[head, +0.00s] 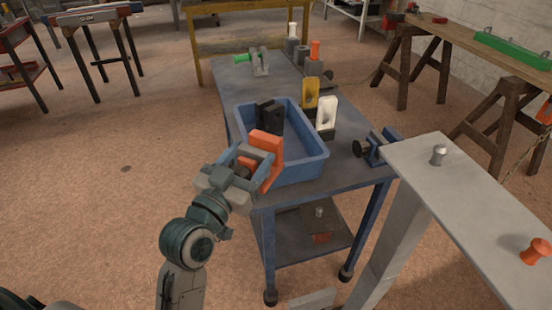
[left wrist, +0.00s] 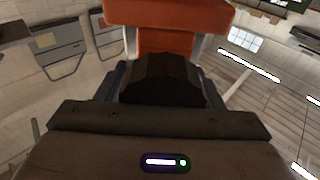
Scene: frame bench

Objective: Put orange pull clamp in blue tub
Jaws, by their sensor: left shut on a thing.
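My left gripper (head: 248,165) is shut on the orange pull clamp (head: 266,145). It holds the clamp at the near left corner of the blue tub (head: 308,165); I cannot tell whether the clamp touches the rim. In the left wrist view the orange clamp (left wrist: 170,40) fills the top middle, between the fingers of the left gripper (left wrist: 165,75). A black clamp (head: 268,115) stands in the tub towards its far left side. The near left part of the tub is hidden behind the orange clamp and gripper. My right gripper does not show.
The tub stands on a grey-blue bench (head: 350,170). A white clamp (head: 326,115) and a yellow clamp (head: 310,93) stand by its right side. A blue vise-like tool (head: 376,150) is at the right edge. A pale board (head: 480,190) with knobs stands near right.

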